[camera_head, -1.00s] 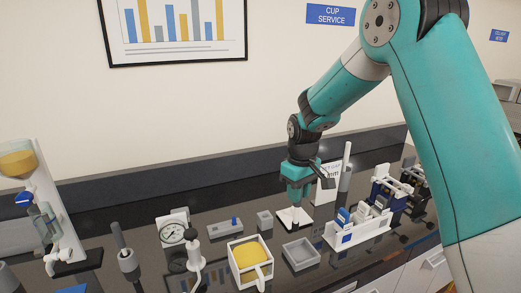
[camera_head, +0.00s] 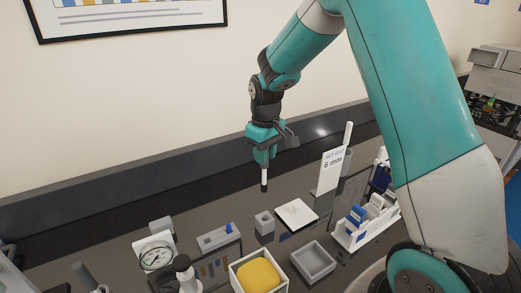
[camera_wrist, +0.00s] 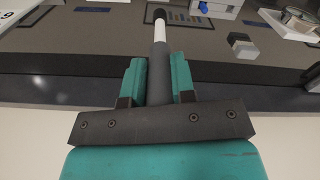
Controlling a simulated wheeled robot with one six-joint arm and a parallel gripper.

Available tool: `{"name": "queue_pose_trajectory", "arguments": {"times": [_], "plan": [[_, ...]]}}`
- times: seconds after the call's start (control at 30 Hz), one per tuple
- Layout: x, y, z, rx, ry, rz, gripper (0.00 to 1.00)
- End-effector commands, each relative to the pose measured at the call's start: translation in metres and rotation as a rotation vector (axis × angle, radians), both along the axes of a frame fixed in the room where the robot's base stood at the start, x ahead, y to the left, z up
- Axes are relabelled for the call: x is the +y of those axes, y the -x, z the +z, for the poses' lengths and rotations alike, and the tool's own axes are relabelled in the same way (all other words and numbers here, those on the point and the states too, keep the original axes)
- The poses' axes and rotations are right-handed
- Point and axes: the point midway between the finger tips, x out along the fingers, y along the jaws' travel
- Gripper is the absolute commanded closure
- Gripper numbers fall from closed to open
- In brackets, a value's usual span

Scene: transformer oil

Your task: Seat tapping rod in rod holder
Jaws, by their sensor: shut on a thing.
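My gripper (camera_head: 263,160) points down above the dark counter, shut on the tapping rod (camera_head: 264,182). The rod hangs about upright, with a white band and a black tip, clear of the small items. In the wrist view the grey rod (camera_wrist: 159,60) runs between the teal fingers of my gripper (camera_wrist: 158,78), black tip farthest away. A small grey square block (camera_head: 264,223) with an opening on top, which looks like the rod holder, stands in front of and below the rod tip. The rod and this block are apart.
The counter behind the block is clear.

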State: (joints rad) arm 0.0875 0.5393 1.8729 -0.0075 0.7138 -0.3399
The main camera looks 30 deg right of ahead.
Motion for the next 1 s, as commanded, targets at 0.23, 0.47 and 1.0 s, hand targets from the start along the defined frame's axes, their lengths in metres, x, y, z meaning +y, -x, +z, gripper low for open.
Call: {"name": "queue_pose_trajectory", "arguments": {"times": [0.23, 0.47, 1.0], "plan": [[-0.002, 0.001, 0.001, 0.000, 0.000, -0.002, 1.00], [-0.001, 0.002, -0.009, -0.001, 0.000, -0.001, 1.00], [0.000, 0.001, -0.064, -0.001, 0.000, 0.000, 1.00]]}}
